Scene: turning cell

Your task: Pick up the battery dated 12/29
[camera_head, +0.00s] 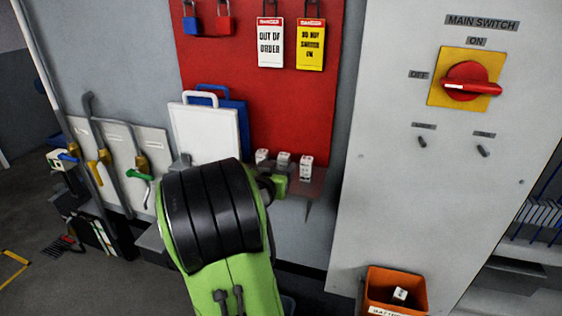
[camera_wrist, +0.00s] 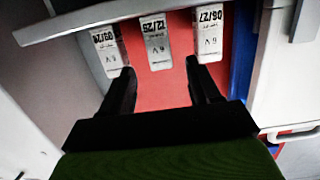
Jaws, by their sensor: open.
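Three white batteries stand in a row on a small shelf (camera_head: 318,186) below the red board. In the wrist view the middle battery (camera_wrist: 156,42) has a label that seems to begin 12/2; its last digit is unclear. It is also the middle battery (camera_head: 283,158) in the head view. The battery (camera_wrist: 208,34) to its right seems marked 08/27, and the label of the left battery (camera_wrist: 108,50) is hard to read. My gripper (camera_wrist: 160,68) is open and empty, with its fingers apart just short of the middle battery. In the head view my arm mostly hides it.
A white board (camera_head: 205,135) and a blue board (camera_head: 233,118) stand left of the shelf. The grey main switch cabinet (camera_head: 400,180) rises at the right. An orange bin (camera_head: 381,282) with a white battery inside is low in front. Tags and padlocks hang above.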

